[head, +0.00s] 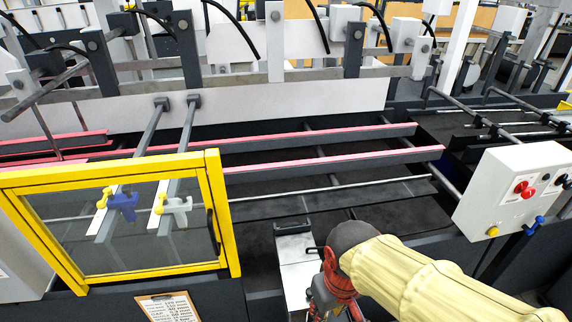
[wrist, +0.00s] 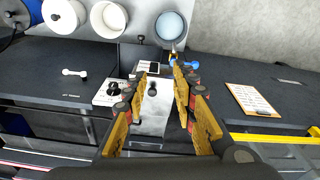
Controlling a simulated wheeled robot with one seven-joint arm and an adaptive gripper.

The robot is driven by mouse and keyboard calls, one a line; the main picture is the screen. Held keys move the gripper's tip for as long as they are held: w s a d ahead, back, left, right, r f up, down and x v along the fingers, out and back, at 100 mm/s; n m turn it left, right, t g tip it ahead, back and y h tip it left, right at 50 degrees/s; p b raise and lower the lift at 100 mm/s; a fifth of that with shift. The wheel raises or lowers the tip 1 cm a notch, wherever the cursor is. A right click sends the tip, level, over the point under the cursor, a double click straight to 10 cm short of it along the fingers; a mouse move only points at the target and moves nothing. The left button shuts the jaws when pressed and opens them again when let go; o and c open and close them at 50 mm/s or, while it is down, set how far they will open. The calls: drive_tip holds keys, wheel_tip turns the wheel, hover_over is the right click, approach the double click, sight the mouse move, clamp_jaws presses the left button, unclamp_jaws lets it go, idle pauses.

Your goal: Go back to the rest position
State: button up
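My gripper (wrist: 162,78) is open in the wrist view, with its yellow-padded fingers apart and nothing seen held between them. A grey metal plate (wrist: 150,122) with a black knob shows beyond and between the fingers. In the head view my gripper (head: 336,297) is at the bottom centre, beside a grey metal block (head: 296,262). Its fingertips are hard to make out there, and my yellow-sleeved arm reaches in from the lower right.
A control box (head: 512,190) is at right. A clipboard (head: 168,306) hangs low. Pink-edged rails (head: 330,163) cross the machine.

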drive_tip(key=s+d+r+m+t, duration=0.2)
drive_tip(key=d+r+m+t, duration=0.2)
drive_tip(key=d+r, duration=0.5)
drive_tip(key=shift+s+d+r, duration=0.25)
drive_tip(key=shift+s+d, duration=0.05)
drive_tip(key=shift+d, duration=0.15)
idle(0.4)
